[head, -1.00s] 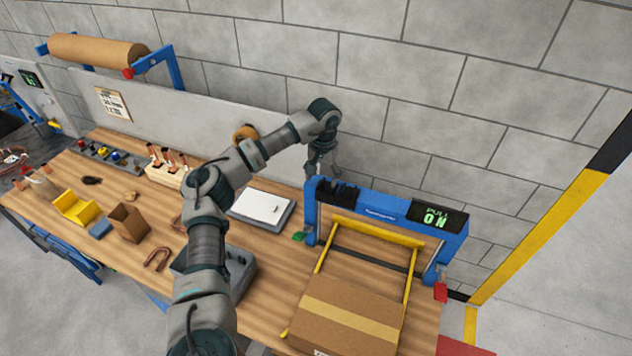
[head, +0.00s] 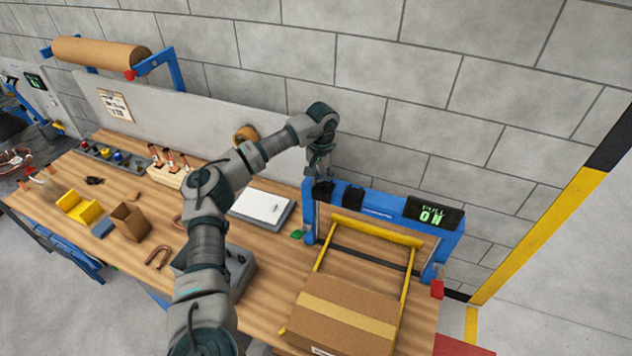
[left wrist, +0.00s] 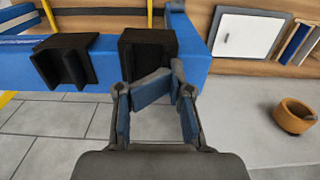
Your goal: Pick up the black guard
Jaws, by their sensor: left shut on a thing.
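Two black guards sit at the left end of the blue frame's top beam (head: 385,208) in the head view. My left gripper (head: 318,172) is above the left one (head: 323,188), its fingers drawn together and shut on it. In the left wrist view my fingers (left wrist: 158,88) meet the near edge of this black guard (left wrist: 148,48); the exact contact is partly hidden by the fingers. The other black guard (left wrist: 65,60) is beside it on the beam, apart from my gripper. My right gripper is not in view.
A cardboard box (head: 342,318) and yellow rails (head: 376,232) lie in front of the frame. A white-topped grey tray (head: 262,207) is left of the frame. The block wall is close behind.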

